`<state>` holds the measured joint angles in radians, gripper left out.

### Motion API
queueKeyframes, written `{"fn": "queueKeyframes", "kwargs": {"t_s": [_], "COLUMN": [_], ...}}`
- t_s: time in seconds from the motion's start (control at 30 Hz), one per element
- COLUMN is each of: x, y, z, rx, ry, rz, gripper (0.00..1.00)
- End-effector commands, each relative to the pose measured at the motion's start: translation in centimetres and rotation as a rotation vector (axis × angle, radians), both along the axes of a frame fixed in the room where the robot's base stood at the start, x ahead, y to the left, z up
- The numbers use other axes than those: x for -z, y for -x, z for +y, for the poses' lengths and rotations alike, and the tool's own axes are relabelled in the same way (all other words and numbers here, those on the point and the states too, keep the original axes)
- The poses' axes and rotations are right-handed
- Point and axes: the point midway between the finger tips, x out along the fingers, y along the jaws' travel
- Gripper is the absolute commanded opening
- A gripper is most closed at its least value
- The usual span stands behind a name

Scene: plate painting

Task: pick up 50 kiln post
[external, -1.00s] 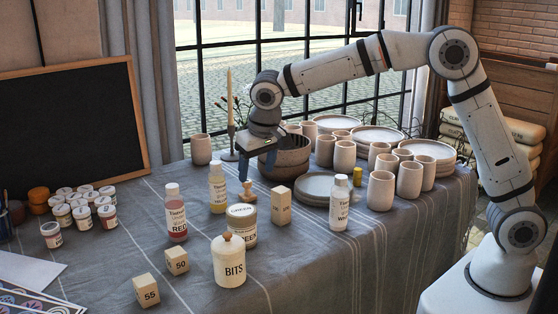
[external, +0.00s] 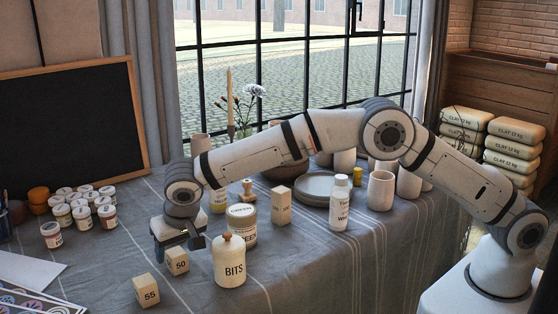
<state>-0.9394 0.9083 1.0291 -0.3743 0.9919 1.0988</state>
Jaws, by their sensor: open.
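The 50 kiln post (external: 177,262) is a small pale wooden block with "50" on its front, standing on the grey tablecloth. My gripper (external: 180,245) is open and points down just above and behind the block. The dark jaws overlap the block's top edge in the picture, and I cannot tell whether they touch it. A similar block marked "55" (external: 146,291) stands to its front left.
A cream BITS jar (external: 229,263) with a wooden knob stands close to the right. The GREEN jar (external: 242,226) and a taller wooden block (external: 281,205) are behind it. Small paint pots (external: 82,206) stand at the left. Cloth between the pots and blocks is clear.

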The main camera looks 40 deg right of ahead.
Motion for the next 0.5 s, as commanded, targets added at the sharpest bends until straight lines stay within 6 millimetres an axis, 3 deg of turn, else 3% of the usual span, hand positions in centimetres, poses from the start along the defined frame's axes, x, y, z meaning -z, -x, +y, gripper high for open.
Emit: {"fn": "queueKeyframes", "kwargs": {"t_s": [0.2, 0.43, 0.5], "x": [3.0, 3.2, 3.2], "y": [-1.2, -1.3, -1.3], "z": [-0.1, -0.1, -0.1], "rx": [0.001, 0.000, 0.000], "ry": [0.002, 0.001, 0.001], "rz": [0.001, 0.001, 0.001], "gripper": [0.62, 0.62, 0.56]}}
